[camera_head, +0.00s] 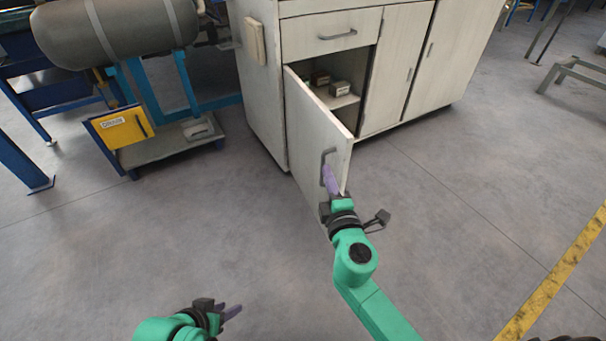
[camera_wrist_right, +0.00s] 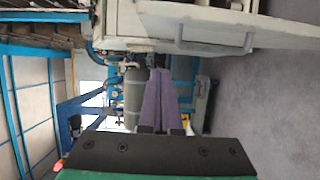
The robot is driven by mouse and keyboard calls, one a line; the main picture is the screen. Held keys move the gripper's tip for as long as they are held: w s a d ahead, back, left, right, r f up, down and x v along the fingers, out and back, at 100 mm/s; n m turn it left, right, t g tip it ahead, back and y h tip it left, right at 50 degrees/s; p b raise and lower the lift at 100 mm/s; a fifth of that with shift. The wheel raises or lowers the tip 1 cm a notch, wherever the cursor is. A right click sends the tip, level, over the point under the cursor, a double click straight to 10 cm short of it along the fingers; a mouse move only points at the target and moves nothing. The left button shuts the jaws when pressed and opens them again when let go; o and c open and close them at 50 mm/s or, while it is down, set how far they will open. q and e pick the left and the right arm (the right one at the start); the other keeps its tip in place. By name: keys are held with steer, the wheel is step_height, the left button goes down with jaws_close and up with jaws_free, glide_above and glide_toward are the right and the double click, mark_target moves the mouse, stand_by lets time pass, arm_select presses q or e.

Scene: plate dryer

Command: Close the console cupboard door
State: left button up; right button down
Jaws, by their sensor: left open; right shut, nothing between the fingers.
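The console cupboard (camera_head: 264,95) is off-white, and its left door (camera_head: 312,140) stands wide open, swung out towards me. The door has a grey bar handle (camera_head: 326,168) on its outer face; door and handle also show at the top of the right wrist view (camera_wrist_right: 215,46). My right gripper (camera_head: 329,172) is shut and empty, its purple fingers beside the handle in the head view. In the right wrist view the fingers (camera_wrist_right: 160,72) are together, alongside the door face; I cannot tell whether they touch it. My left gripper (camera_head: 236,310) is open and empty, low over the floor.
Small boxes (camera_head: 340,88) sit on a shelf inside the open compartment. A drawer (camera_head: 331,32) above it and the doors to its right are shut. A grey tank (camera_head: 115,30) and a low trolley (camera_head: 170,148) stand at the left. The floor before the cupboard is clear.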

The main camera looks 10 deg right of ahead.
mark_target(334, 143)
steer(key=shift+w+d+r, duration=0.1)
steer(key=shift+w+d, duration=0.5)
steer(key=shift+w, duration=1.25)
steer(key=shift+w+d+r, duration=0.15)
steer(key=shift+w+d, duration=0.5)
steer(key=shift+w, duration=1.15)
steer(key=shift+w+d+r, duration=0.1)
steer(key=shift+w+d, duration=0.5)
steer(key=shift+w, duration=1.25)
steer(key=shift+d, duration=0.15)
